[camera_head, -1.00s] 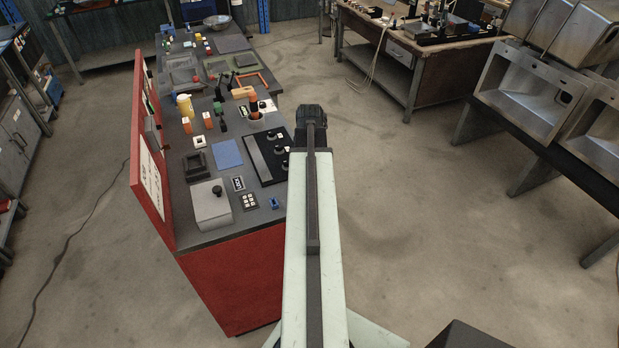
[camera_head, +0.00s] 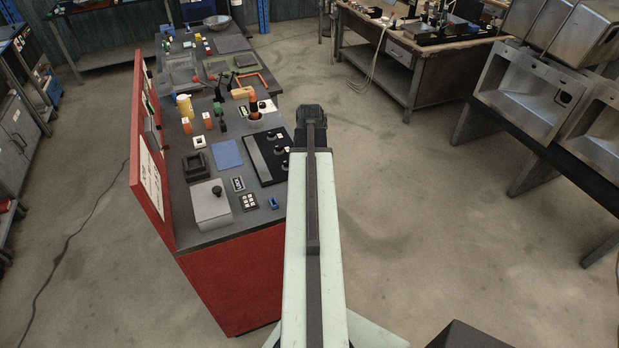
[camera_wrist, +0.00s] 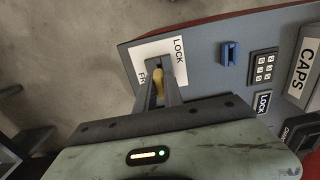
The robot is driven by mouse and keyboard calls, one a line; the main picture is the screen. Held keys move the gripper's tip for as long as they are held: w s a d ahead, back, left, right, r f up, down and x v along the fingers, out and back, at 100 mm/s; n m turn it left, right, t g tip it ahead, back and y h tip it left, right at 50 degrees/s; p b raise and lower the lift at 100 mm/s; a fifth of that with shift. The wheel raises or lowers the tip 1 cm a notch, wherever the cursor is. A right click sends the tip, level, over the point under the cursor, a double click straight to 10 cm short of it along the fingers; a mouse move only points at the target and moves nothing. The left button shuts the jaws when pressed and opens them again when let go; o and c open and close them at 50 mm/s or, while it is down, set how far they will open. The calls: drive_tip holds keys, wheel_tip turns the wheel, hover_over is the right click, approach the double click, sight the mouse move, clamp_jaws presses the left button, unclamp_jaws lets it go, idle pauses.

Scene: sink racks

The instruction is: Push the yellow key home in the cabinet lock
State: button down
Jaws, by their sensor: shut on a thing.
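My gripper (camera_wrist: 157,88) is in the wrist view, its two dark fingers closed around the yellow key (camera_wrist: 158,80). The key's far end points at a white card (camera_wrist: 150,50) marked LOCK on the grey bench top. The key's tip and any keyhole are hidden between the fingers, so I cannot tell whether the key is in the lock or how deep. In the head view my arm covers this spot, and the gripper and key do not show.
A blue clip-like part (camera_wrist: 230,54), a keypad (camera_wrist: 265,67) and a CAPS label (camera_wrist: 304,62) lie to the right on the bench. The red bench (camera_head: 230,290) carries a grey box (camera_head: 211,206) and several other parts. Open floor lies right of my arm.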

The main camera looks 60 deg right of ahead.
drive_tip(key=shift+f+b, duration=1.4)
drive_tip(key=c, duration=1.4)
unclamp_jaws()
drive_tip(key=shift+r, duration=0.1)
wheel_tip(320, 180, up, 8)
drive_tip(key=p, duration=0.8)
